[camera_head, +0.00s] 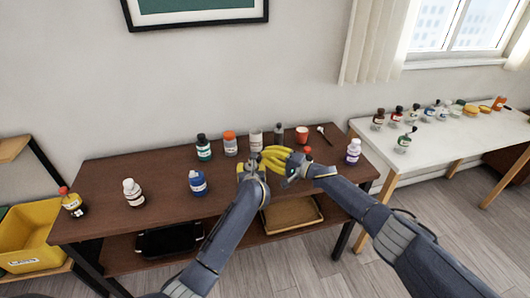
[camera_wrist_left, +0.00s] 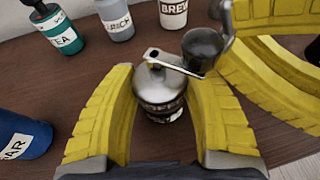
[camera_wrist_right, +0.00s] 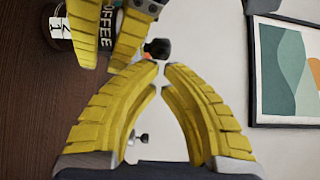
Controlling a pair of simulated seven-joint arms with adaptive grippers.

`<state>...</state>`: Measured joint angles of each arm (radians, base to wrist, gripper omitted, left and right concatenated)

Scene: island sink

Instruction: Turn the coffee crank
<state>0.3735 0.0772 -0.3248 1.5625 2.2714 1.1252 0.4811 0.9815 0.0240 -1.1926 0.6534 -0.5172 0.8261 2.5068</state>
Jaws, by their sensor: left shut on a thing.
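The coffee grinder (camera_wrist_left: 160,90) stands upright on the brown table, a metal body with a domed lid. Its crank arm (camera_wrist_left: 172,62) reaches from the lid to the right and ends in a black knob (camera_wrist_left: 203,46). My left gripper (camera_wrist_left: 155,110) is shut on the grinder body, one yellow finger on each side. My right gripper (camera_wrist_right: 162,68) comes in from the right with its fingertips close together beside the black knob, which shows just beyond them in the right wrist view (camera_wrist_right: 157,48). Whether the fingertips touch the knob is unclear. In the head view the yellow fingers largely hide the grinder.
Behind the grinder stand a teal tea bottle (camera_head: 204,148), an orange-capped jar (camera_head: 230,144) and a white brew canister (camera_head: 256,141). The table front is partly clear.

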